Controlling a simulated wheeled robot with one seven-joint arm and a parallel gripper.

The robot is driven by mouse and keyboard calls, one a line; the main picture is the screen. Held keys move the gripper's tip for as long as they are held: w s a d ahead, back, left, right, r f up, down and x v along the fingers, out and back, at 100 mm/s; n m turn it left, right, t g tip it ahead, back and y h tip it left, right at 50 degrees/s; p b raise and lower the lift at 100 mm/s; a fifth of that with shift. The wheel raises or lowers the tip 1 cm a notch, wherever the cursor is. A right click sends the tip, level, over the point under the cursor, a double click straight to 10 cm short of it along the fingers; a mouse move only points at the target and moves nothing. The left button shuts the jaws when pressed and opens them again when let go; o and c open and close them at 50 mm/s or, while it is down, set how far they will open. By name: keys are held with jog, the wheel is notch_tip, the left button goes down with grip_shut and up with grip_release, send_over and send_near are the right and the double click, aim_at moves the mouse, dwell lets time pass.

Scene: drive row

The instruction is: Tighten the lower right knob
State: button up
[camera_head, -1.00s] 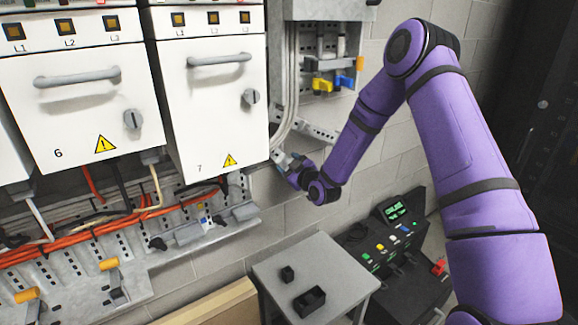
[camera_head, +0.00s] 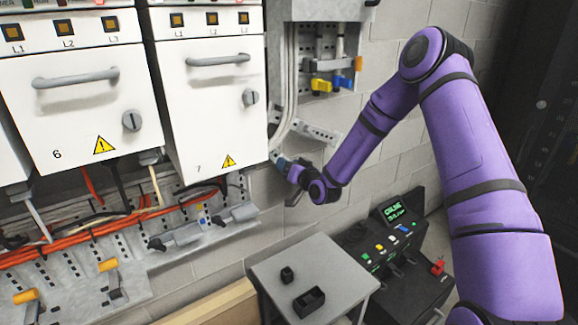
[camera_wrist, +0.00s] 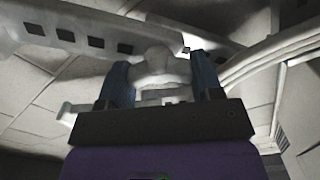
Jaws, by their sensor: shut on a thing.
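In the wrist view, a pale grey rounded knob (camera_wrist: 160,68) sits between the two blue-grey fingers of my gripper (camera_wrist: 162,76), below a slotted metal rail (camera_wrist: 85,38). My gripper is shut on this knob. In the head view my gripper (camera_head: 283,163) is at the wall, just right of cabinet 7's lower right corner, at the foot of the grey conduits. The knob itself is too small and covered there to make out. A flat grey bar (camera_wrist: 75,113) shows behind the fingers in the wrist view.
Cabinet 7 (camera_head: 205,125) and cabinet 6 (camera_head: 75,85) stand left of my gripper. Grey conduits (camera_head: 290,80) run above it, up to a box with yellow and blue levers (camera_head: 321,85). A grey table (camera_head: 337,262) and a control console (camera_head: 400,260) stand below.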

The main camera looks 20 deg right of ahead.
jog(key=m, duration=0.5)
jog(key=shift+d+f, duration=0.1)
dwell(0.5)
jog(key=o, duration=0.9)
jog(key=v, duration=1)
jog(key=shift+s+d, duration=0.15)
jog(key=shift+s, duration=0.25)
